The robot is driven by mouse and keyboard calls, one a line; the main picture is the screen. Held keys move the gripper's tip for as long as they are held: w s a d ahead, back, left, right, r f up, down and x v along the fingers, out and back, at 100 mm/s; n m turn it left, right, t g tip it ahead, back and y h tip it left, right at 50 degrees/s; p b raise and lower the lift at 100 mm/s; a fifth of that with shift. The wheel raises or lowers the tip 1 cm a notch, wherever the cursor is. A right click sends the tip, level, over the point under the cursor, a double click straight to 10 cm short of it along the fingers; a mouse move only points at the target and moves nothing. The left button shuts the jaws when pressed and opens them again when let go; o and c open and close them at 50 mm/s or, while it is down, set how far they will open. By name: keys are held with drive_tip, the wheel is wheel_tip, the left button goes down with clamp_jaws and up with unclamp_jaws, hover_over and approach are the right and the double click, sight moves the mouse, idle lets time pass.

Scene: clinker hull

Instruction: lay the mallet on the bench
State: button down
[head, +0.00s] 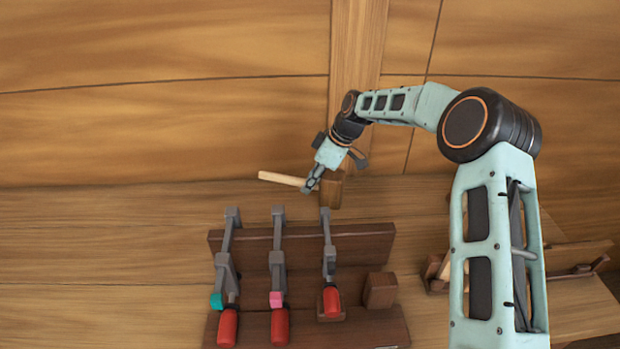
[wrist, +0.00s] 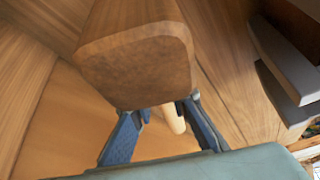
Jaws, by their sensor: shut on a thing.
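The mallet has a brown block head (head: 331,190) and a pale round handle (head: 282,178). My gripper (head: 313,181) is shut on the mallet, on the handle close to the head. The handle points left and the head is on the right. In the wrist view the mallet head (wrist: 135,62) fills the upper middle, and part of the handle (wrist: 174,120) shows between the blue fingers of my gripper (wrist: 163,108). The bench (head: 110,245) is a plank surface below. The mallet is near its back edge; I cannot tell whether it touches the bench.
A dark wooden rack (head: 362,240) with three red-handled clamps (head: 280,325) stands in front of the mallet. A wooden block (head: 380,290) sits at its right. A wooden tray (head: 580,262) lies far right. The bench left of the rack is clear. The plank wall (head: 180,130) rises behind.

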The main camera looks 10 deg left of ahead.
sight(327, 173)
drive_tip(key=shift+f+b, duration=0.95)
drive_tip(key=shift+f, duration=1.7)
drive_tip(key=c, duration=1.8)
unclamp_jaws()
drive_tip(key=shift+o, duration=0.2)
drive_tip(key=shift+d, duration=0.1)
drive_tip(key=v, duration=1.2)
